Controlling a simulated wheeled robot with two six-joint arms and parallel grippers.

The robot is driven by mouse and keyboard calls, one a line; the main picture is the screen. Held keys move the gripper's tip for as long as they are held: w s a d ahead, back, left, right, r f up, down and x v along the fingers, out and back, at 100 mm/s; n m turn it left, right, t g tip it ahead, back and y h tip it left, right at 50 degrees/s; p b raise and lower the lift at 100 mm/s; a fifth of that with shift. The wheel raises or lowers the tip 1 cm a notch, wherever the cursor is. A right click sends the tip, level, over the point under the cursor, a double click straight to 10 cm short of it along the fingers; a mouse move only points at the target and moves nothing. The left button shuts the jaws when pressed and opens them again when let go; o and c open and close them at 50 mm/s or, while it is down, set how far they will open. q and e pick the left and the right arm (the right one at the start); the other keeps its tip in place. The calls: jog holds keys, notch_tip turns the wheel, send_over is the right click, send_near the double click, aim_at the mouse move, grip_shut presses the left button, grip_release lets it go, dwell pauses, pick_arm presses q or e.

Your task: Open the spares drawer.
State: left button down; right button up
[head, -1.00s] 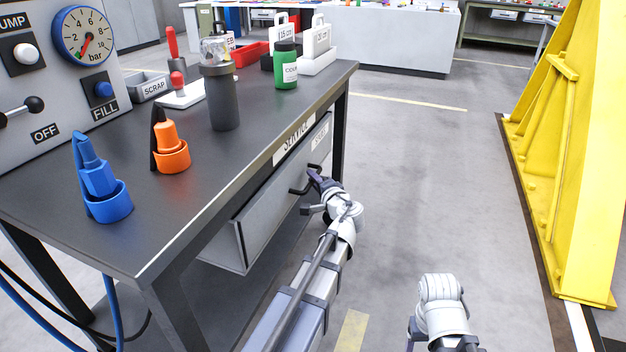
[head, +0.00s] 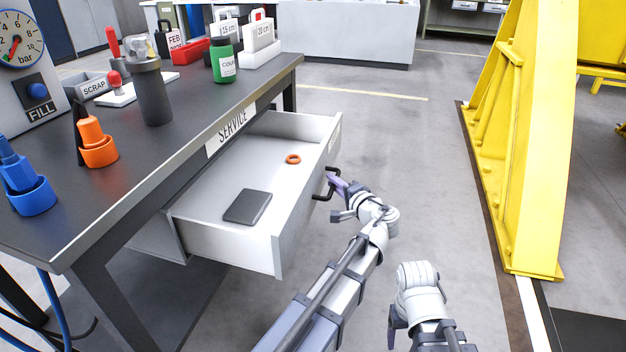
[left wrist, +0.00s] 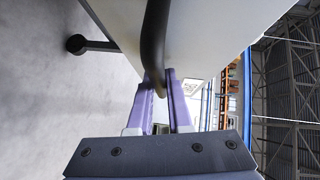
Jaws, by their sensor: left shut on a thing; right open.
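The spares drawer (head: 215,200) is pulled well out from under the service bench. It holds an orange ring (head: 293,159) and a flat dark grey block (head: 247,206). A black bar handle (head: 326,188) is on its front. My left gripper (head: 335,182) is shut on the handle; in the left wrist view the purple fingers (left wrist: 163,100) close around the dark handle bar (left wrist: 154,45). My right arm (head: 418,290) is low, to the right of the left arm; its gripper's fingertips are hidden.
The bench top (head: 180,115) carries a dark bottle (head: 152,95), a green bottle (head: 223,65), and orange (head: 97,145) and blue (head: 28,185) holders. A yellow steel frame (head: 520,150) stands at right. The floor between is clear.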

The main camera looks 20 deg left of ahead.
pick_arm(q)
jog(key=shift+w+d, duration=0.15)
jog(key=shift+d, duration=2.75)
jog(key=c, duration=0.8)
grip_release()
jog(key=shift+c, duration=0.2)
